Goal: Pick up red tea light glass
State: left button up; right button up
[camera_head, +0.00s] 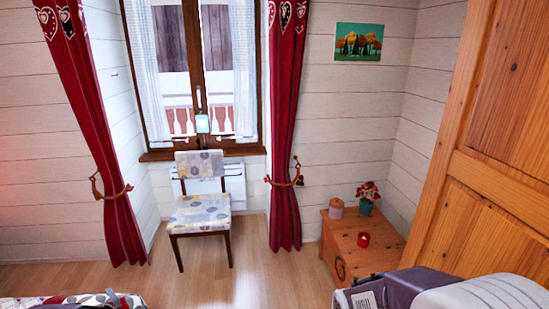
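The red tea light glass (363,239) is small and stands upright on top of a low wooden chest (390,243) in the right part of the head view. It is near the middle of the chest top, in front of the other things there. Neither of my grippers can be made out in this view, and nothing is touching the glass.
A pink lidded jar (336,209) and a potted red flower (367,197) stand behind the glass. A wooden wardrobe (500,190) is to the right. Grey bag-like things (405,291) fill the lower right. A chair (201,205) stands by the window; floor between is clear.

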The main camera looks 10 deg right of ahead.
aim_at(362, 242)
jog(key=i+z, duration=0.2)
jog(key=i, duration=0.35)
jog(key=i+j+z, duration=0.2)
jog(key=i, duration=0.35)
jog(key=i+j+z, duration=0.2)
jog(key=i, duration=0.35)
jog(key=i+j+z, duration=0.2)
jog(key=i+j, duration=0.2)
jog(key=i+j+z, duration=1.15)
jog(key=j, duration=0.25)
jog(key=k, duration=0.05)
